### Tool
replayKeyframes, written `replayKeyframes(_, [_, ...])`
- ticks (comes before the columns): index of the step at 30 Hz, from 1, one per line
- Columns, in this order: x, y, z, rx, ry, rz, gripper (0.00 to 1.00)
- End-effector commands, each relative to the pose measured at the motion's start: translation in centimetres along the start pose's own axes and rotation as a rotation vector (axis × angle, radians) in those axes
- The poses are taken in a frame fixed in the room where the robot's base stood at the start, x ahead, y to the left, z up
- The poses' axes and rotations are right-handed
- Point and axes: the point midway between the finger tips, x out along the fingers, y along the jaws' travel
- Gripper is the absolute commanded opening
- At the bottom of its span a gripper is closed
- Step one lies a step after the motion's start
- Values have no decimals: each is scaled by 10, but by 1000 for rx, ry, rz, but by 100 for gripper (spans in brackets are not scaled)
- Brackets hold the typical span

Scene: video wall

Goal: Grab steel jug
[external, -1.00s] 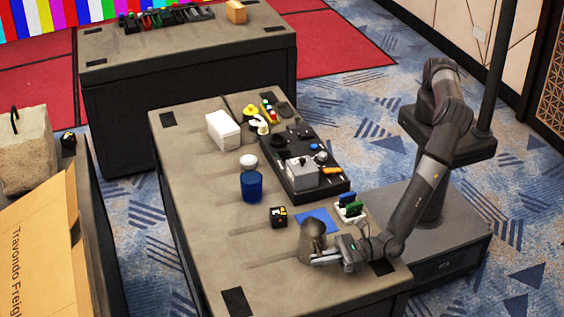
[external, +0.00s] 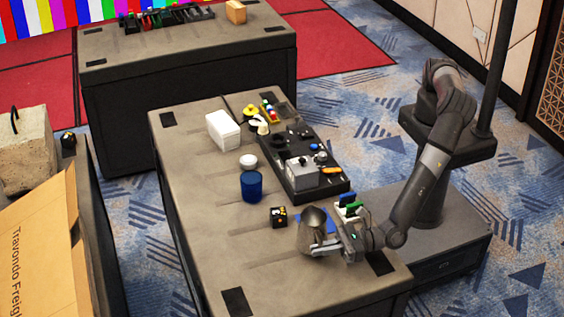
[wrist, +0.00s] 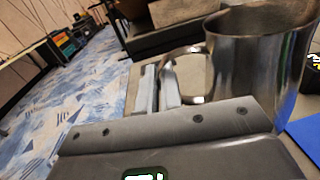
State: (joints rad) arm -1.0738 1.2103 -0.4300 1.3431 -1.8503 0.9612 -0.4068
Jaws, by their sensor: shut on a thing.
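The steel jug (external: 311,236) is near the front end of the table, its open mouth facing up. In the wrist view the shiny jug (wrist: 258,65) fills the upper right, with its handle toward the left. My gripper (external: 322,247) is at the jug's side. In the wrist view my gripper's fingers (wrist: 160,88) are shut on the jug's handle (wrist: 187,53). The jug's bottom is hidden behind my gripper in the wrist view. The jug appears slightly raised, but a gap under it is hard to make out.
A small black box (external: 278,217), a blue cup (external: 252,186) and a white box (external: 222,130) stand farther along the table (external: 205,215). A blue sheet (wrist: 307,136) lies beside the jug. A black tray (external: 317,187) with items is behind. The table's left front is clear.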

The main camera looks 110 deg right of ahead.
Motion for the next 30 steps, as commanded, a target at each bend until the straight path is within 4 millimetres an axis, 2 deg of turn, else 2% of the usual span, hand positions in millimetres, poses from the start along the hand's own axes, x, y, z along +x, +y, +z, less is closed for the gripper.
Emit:
replayKeyframes(18, [11, -71, 46, 0, -2, -2, 0])
replayKeyframes(30, [16, -102, 65, -1, -3, -1, 0])
